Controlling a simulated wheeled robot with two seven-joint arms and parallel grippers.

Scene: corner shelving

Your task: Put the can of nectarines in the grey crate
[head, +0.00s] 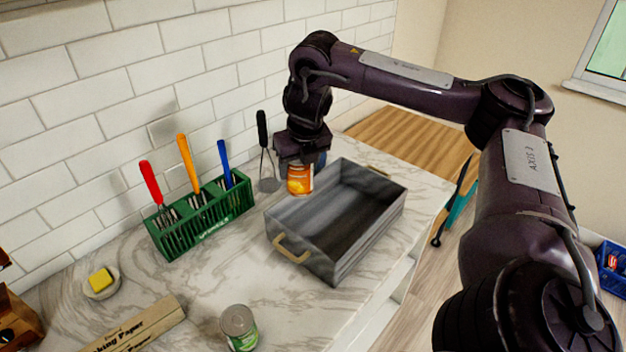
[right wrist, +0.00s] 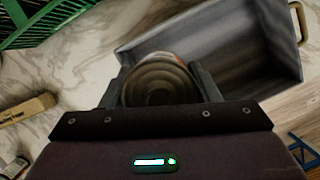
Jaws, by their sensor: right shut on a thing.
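An orange-labelled can (head: 300,179), which looks like the can of nectarines, is under my right gripper (head: 300,160) at the back left side of the grey crate. In the right wrist view the can's round top (right wrist: 159,82) sits between the two fingers of my right gripper (right wrist: 160,90), which is shut on it. The grey crate (head: 302,238) is an open box with brass handles, empty as far as I can see, on the marble counter. It also shows in the right wrist view (right wrist: 225,35), beside the can. My left gripper is not in view.
A green utensil rack (head: 205,217) with red, orange and blue handles stands by the tiled wall. A black-handled utensil (head: 263,140) leans behind the can. Another can (head: 239,326), a baking paper box (head: 140,325) and a yellow item on a dish (head: 101,282) are nearer.

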